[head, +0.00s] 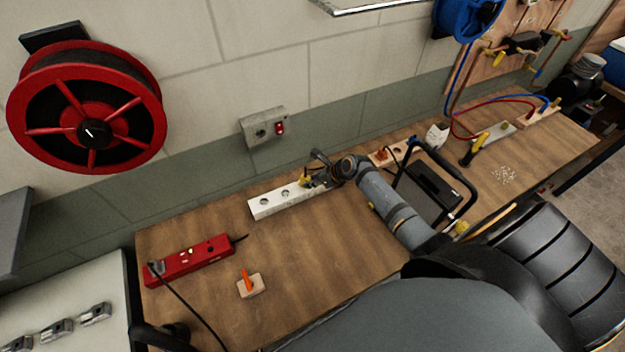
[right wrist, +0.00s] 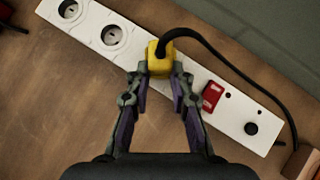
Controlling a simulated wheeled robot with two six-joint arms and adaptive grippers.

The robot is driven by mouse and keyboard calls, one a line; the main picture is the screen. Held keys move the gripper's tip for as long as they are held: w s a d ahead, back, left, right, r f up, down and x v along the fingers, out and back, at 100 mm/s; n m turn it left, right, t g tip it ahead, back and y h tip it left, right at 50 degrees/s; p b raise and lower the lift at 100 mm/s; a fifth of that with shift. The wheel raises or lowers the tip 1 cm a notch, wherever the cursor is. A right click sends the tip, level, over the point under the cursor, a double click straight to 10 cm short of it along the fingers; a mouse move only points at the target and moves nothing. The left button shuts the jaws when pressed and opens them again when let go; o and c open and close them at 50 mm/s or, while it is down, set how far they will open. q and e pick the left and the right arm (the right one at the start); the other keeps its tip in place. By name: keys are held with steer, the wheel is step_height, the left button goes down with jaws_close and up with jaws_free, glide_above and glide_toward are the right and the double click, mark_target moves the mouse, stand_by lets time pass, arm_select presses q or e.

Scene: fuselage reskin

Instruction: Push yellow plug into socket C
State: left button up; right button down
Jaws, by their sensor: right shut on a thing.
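The yellow plug (right wrist: 160,57) is between the fingertips of my right gripper (right wrist: 158,76), which is shut on it. A black cable leaves the plug and curves to the right. The plug is over the white socket strip (right wrist: 186,77), in line with two bare round sockets (right wrist: 113,35) to its left. It hides what is under it, and I cannot tell how deep it sits. No socket letters are readable. In the head view the yellow plug (head: 304,181) and my right gripper (head: 318,181) are at the strip's right part (head: 262,209). My left gripper is not in view.
The strip has a red switch (right wrist: 212,96) right of the plug. On the wooden bench are a red power strip (head: 190,262) at left, a small block with an orange piece (head: 250,286), and a black case (head: 433,188) at right.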

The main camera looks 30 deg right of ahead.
steer(key=shift+f, duration=0.45)
steer(key=c, duration=1.1)
jaws_free()
steer(key=shift+v, duration=2.5)
